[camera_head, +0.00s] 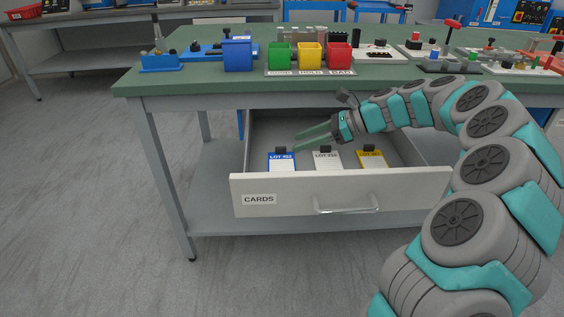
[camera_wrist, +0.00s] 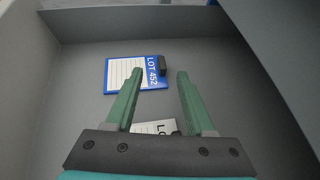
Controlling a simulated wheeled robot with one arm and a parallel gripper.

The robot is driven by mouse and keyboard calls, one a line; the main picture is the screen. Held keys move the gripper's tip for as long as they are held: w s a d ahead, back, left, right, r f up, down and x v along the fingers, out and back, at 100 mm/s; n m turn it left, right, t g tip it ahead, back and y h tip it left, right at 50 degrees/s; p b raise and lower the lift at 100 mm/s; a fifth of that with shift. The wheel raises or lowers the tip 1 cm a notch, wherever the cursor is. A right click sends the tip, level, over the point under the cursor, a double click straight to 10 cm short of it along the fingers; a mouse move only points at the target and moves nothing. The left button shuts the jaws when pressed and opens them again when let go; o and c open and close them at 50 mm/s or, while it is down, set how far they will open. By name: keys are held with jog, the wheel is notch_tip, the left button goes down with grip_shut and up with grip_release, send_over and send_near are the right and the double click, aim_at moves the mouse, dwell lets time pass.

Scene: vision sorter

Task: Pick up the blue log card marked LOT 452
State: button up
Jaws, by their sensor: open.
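The blue log card (camera_wrist: 134,74) marked LOT 452 lies flat in the open drawer, with a dark tab at its label end. In the head view the blue card (camera_head: 281,161) is the leftmost of three cards. My gripper (camera_head: 296,140) is over the drawer, its green fingers pointing left, above and behind the cards. In the wrist view my open gripper (camera_wrist: 160,78) is empty. The blue card shows beyond and between the fingers, with its left part past the left finger. The gap between fingers and card cannot be told exactly.
A white card (camera_head: 326,161) and a yellow card (camera_head: 371,161) lie to the right in the drawer. The drawer front (camera_head: 340,190), labelled CARDS, and its side walls surround them. The green bench top (camera_head: 200,77) overhangs behind, bearing coloured bins and parts.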

aim_at(284, 147)
jog(key=x, duration=0.4)
jog(key=shift+w+a+f, duration=0.2)
jog(key=shift+f, duration=0.1)
jog(key=shift+c, duration=0.2)
grip_shut()
